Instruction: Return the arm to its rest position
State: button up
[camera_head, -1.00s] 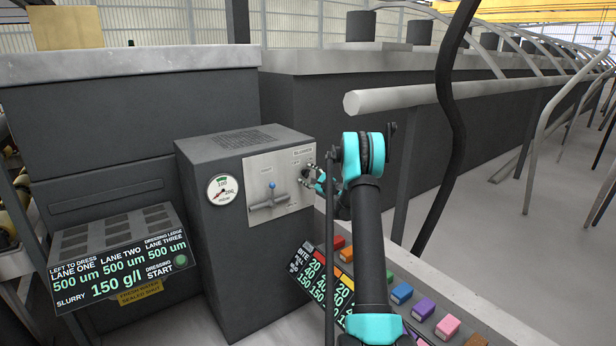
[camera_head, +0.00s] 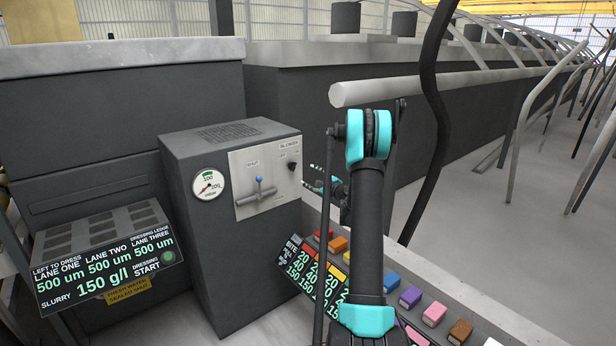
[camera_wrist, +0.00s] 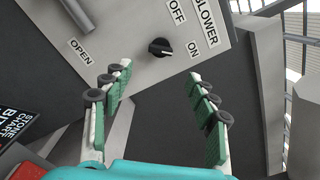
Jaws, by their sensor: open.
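My arm (camera_head: 368,220) reaches forward from the bottom of the head view, with teal joint covers. My gripper (camera_head: 318,180) shows partly behind the arm, to the right of the grey machine's front. In the wrist view my gripper (camera_wrist: 163,85) is open, its two green-padded fingers spread wide with nothing between them. A black blower knob (camera_wrist: 160,47) sits on the panel beyond the fingertips, apart from them. Its pointer is toward the ON label. The knob (camera_head: 292,166) also shows in the head view.
The grey machine (camera_head: 200,270) carries a gauge (camera_head: 208,186) and a lever with a blue tip (camera_head: 259,180). Coloured blocks (camera_head: 411,297) line a ledge below my arm. A black hose (camera_head: 428,110) and a pale bar (camera_head: 400,88) stand close to my arm. Open floor (camera_head: 500,210) lies right.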

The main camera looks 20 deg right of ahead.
jog(key=shift+a, duration=0.1)
jog(key=s+a+r+n+g, duration=0.2)
jog(key=s+a+n+g, duration=0.5)
jog(key=s+a+n, duration=0.85)
jog(key=s+f+n+g+h, duration=0.1)
jog(key=s+f+n+h, duration=0.1)
jog(key=s, duration=1)
jog(key=s+d+f+n+g+h, duration=0.1)
jog(key=s+f+n+g+h, duration=0.1)
jog(key=s, duration=1.1)
jog(key=s+d+f+n+g+h, duration=0.1)
jog(key=s+f+n+g+h, duration=0.1)
jog(key=s, duration=1.1)
notch_tip(320, 180, down, 3)
jog(key=shift+r+h, duration=0.15)
jog(key=shift+h, duration=0.35)
